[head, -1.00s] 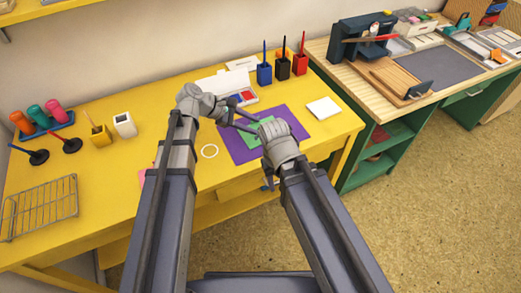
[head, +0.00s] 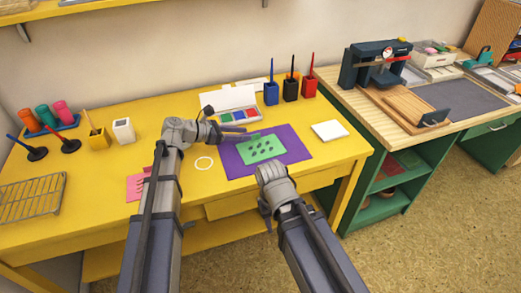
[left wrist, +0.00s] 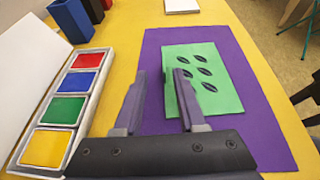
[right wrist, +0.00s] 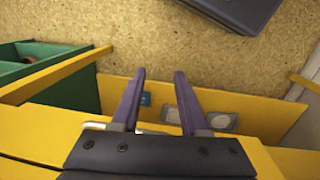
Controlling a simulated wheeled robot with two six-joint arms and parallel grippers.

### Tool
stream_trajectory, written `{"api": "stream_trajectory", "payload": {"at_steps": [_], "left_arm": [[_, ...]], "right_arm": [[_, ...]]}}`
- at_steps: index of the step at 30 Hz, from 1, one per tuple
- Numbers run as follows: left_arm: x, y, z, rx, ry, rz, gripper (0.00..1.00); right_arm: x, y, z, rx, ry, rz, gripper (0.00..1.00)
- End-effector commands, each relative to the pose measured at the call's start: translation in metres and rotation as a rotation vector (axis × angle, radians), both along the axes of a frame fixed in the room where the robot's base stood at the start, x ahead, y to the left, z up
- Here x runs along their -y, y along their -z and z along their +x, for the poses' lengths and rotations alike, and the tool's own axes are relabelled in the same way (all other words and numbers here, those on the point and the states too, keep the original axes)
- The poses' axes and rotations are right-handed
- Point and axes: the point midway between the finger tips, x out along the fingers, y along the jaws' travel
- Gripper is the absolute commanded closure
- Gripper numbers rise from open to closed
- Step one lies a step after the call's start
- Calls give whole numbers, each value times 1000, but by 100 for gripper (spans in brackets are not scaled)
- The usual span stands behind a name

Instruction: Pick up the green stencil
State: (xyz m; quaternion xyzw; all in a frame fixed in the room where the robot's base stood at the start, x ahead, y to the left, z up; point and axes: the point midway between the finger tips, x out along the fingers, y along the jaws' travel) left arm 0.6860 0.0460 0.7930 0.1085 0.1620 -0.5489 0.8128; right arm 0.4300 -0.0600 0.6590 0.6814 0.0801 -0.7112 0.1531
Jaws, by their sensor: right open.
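The green stencil (head: 262,148) lies flat on the purple mat (head: 232,165) on the yellow table; it has several dark leaf-shaped openings. My left gripper (head: 226,131) is open and empty by the mat's far left side. In the left wrist view the stencil (left wrist: 226,98) is right of centre, with the right finger overlapping its left edge and the left finger over the mat's edge. I cannot tell whether they touch. My right gripper (head: 266,212) is open and empty at the table's front edge; its wrist view shows both fingers (right wrist: 160,76) apart.
An open inkpad box (head: 240,116) with coloured pads stands behind the mat. A white square (head: 329,130) lies to the right. Blue, black and red holders (head: 290,90) stand at the back.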

Motion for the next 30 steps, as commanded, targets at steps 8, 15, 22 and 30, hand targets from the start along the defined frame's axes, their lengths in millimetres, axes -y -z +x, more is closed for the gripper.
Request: {"api": "stream_trajectory", "payload": {"at_steps": [8, 15, 22, 30], "left_arm": [[21, 7, 4, 2, 3, 1, 60], [47, 17, 13, 1, 0, 0, 60], [47, 16, 13, 1, -1, 0, 62], [47, 16, 13, 1, -1, 0, 93]], "right_arm": [[0, 7, 0, 0, 0, 0, 56], [0, 17, 0, 0, 0, 0, 56], [0, 16, 0, 0, 0, 0, 56], [0, 16, 0, 0, 0, 0, 56]]}}
